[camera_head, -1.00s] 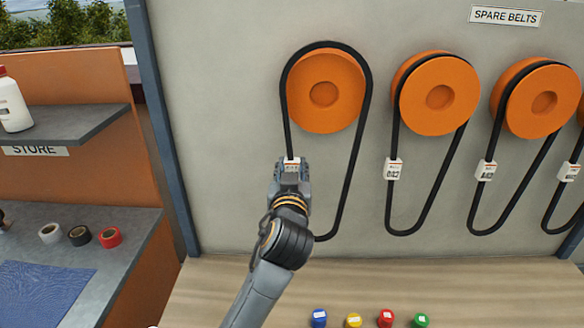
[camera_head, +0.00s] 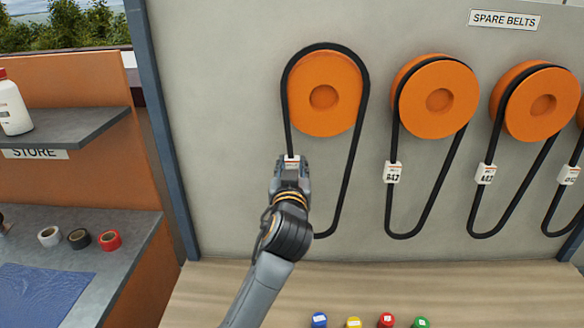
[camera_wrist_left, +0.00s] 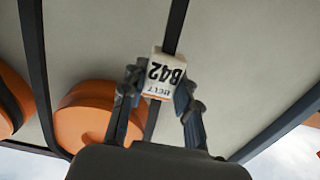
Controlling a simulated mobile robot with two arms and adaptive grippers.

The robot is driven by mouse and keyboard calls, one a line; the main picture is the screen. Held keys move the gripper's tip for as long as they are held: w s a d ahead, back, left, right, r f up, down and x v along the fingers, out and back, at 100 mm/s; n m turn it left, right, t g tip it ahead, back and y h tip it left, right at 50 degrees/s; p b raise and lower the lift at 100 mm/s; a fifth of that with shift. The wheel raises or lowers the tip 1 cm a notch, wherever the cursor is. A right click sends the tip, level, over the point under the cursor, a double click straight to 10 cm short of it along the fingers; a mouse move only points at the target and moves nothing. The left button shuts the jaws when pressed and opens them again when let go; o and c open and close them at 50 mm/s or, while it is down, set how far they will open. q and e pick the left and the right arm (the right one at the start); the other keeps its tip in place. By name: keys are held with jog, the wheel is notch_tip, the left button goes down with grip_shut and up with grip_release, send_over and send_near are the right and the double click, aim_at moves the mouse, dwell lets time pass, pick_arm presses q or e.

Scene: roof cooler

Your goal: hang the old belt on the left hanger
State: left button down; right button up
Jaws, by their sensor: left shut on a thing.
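The old belt (camera_head: 352,165) is a black loop with a white tag (camera_head: 291,158). It hangs in a long loop around the leftmost orange hanger (camera_head: 308,118), a round disc on the grey board. The loop looks wider than the disc, and I cannot tell whether it rests on it. My left gripper (camera_head: 290,168) is shut on the belt at its tag, on the left strand below the disc. In the left wrist view the tag (camera_wrist_left: 162,74) reads "BELT B42" between the fingertips (camera_wrist_left: 160,88). My right gripper is not in view.
More tagged belts hang on orange discs (camera_head: 438,95) to the right, under a SPARE BELTS sign (camera_head: 505,19). Colored caps (camera_head: 386,320) stand on the wooden bench (camera_head: 230,285). A store shelf (camera_head: 75,127) and tape rolls (camera_head: 108,240) are at left.

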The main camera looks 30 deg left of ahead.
pick_arm(q)
jog(key=shift+w+a, duration=0.3)
jog(key=shift+w, duration=0.3)
jog(key=shift+w+a, duration=0.2)
jog(key=shift+w, duration=0.2)
dwell(0.7)
jog(key=shift+f+b, duration=0.3)
jog(key=shift+f, duration=0.1)
dwell(0.5)
jog(key=shift+f+b, duration=0.4)
jog(key=shift+f, duration=0.2)
jog(key=c, duration=0.9)
grip_release()
